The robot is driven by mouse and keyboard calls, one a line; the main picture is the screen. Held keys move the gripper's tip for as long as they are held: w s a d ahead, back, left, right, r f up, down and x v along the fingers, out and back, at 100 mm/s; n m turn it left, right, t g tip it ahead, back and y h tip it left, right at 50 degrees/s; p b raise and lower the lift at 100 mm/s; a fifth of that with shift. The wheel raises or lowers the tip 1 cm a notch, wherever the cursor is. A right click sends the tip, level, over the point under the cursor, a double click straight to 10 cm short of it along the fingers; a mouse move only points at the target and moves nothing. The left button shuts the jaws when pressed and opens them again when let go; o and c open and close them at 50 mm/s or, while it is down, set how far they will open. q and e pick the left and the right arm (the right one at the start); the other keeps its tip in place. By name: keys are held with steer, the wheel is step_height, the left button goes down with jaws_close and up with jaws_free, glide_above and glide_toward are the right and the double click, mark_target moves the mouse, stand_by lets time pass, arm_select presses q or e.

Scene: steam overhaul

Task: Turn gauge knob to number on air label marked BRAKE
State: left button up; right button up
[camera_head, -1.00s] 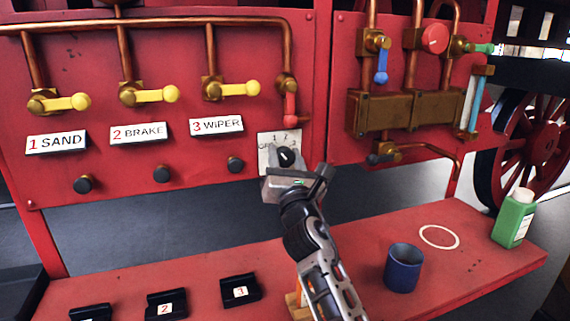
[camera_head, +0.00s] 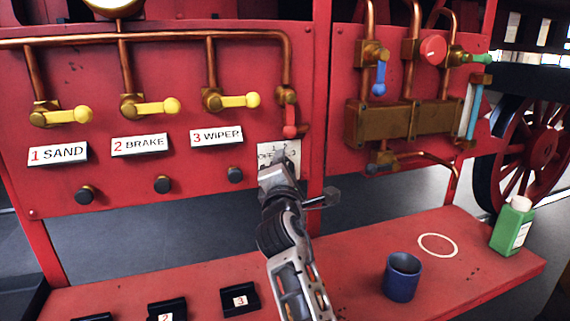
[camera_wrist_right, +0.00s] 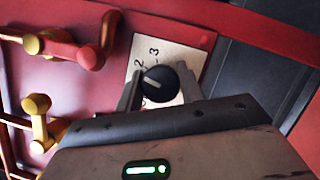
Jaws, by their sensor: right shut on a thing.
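The white BRAKE label (camera_head: 139,145) on the red panel carries a red 2. The gauge knob (camera_wrist_right: 155,85) is black with a white pointer mark, on a white dial plate (camera_wrist_right: 176,60) in the right wrist view. The digits 2 and 3 show above the knob; the mark slants to the upper left, roughly toward the 2, but I cannot tell exact alignment. My right gripper (camera_wrist_right: 157,92) is shut on the knob, a finger on each side. In the head view my right gripper (camera_head: 276,174) covers the knob and the lower part of the dial plate (camera_head: 279,150). My left gripper is not in view.
Labels SAND (camera_head: 58,153) and WIPER (camera_head: 216,135) flank BRAKE, under yellow-handled valves. A red lever (camera_head: 290,122) hangs just above the dial. A blue cup (camera_head: 402,277) and green bottle (camera_head: 513,226) stand on the red shelf (camera_head: 350,265), with numbered black holders at left.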

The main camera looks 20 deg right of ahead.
steer(key=shift+f+m+g, duration=0.1)
steer(key=shift+m+g, duration=0.2)
steer(key=shift+m, duration=0.4)
steer(key=shift+f, duration=0.1)
steer(key=o, duration=1)
steer(key=shift+p, duration=0.3)
